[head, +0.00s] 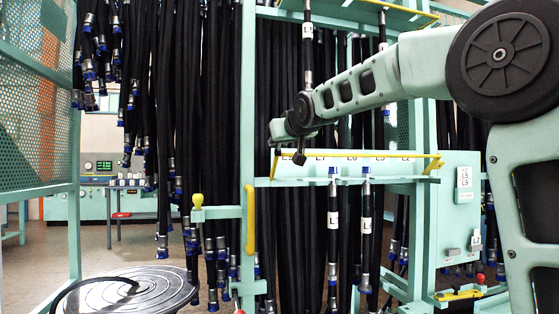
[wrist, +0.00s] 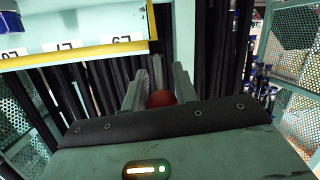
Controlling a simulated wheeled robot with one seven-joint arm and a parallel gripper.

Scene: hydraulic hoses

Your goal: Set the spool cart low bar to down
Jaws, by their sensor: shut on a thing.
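A long yellow bar (head: 350,155) runs across the front of the lower label shelf of the green hose rack, held at its ends by short slanted yellow arms. It also shows in the wrist view (wrist: 75,55), its end close to my gripper. I cannot be sure that this is the low bar. My gripper (head: 300,157) is at the left end of that shelf. In the wrist view my gripper (wrist: 158,78) is shut on a red round knob (wrist: 162,98). The join between knob and bar is hidden.
Black hoses (head: 200,120) hang thickly behind and left of the shelf. Two labelled hose ends (head: 334,215) hang below it. A yellow knob (head: 197,202) sits on a green rail at left. A round spool plate (head: 120,300) is low at left. Another yellow handle (head: 458,295) is low right.

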